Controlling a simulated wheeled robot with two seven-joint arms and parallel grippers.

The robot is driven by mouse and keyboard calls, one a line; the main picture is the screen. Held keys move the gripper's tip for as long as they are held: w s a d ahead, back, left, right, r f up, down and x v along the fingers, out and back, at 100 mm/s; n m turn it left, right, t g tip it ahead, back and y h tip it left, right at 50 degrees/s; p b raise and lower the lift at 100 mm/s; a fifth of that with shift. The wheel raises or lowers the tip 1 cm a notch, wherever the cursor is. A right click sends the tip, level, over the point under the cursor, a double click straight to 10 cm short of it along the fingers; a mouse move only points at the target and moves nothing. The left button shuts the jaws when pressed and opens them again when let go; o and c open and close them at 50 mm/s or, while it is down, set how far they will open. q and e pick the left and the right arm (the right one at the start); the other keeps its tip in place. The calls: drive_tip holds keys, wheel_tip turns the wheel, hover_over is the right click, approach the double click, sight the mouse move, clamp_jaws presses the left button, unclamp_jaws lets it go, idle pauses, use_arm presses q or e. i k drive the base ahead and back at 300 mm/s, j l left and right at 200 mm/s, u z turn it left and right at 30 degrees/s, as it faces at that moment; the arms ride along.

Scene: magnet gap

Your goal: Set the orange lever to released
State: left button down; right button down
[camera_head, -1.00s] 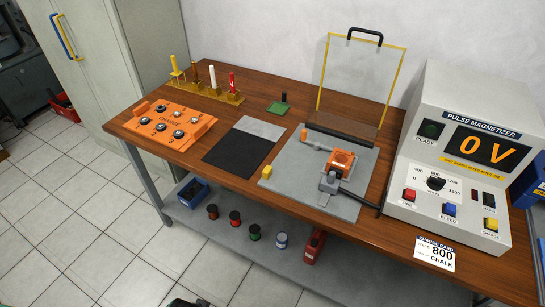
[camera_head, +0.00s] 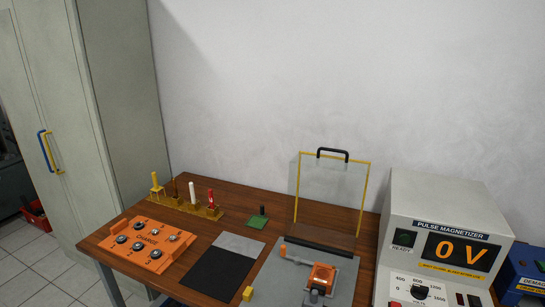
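The grey fixture plate (camera_head: 277,278) lies on the bench at the lower middle, and the bottom edge of the picture cuts it off. An orange clamp-like part (camera_head: 322,276) sits on it, with grey metal pieces at its front. A small orange piece (camera_head: 283,250) shows near the plate's far left corner. I cannot tell which orange part is the lever, or its setting. A clear guard with a yellow frame and black handle (camera_head: 332,153) stands upright behind the fixture. Neither of my grippers is in view.
The pulse magnetizer (camera_head: 446,222) stands to the right and reads 0 V. An orange tray (camera_head: 150,244) with several round pieces, a rack of coloured sticks (camera_head: 198,207), a black mat (camera_head: 222,270), a green block (camera_head: 257,222) and a yellow block (camera_head: 248,293) are on the bench.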

sight(297, 260)
drive_tip(key=i+j+z, duration=0.25)
drive_tip(key=j+z, duration=0.25)
drive_tip(key=j, duration=0.15)
drive_tip(key=i+j+z, duration=0.2)
drive_tip(key=j, duration=0.2)
drive_tip(key=k+l, duration=0.05)
drive_tip(key=k, duration=0.05)
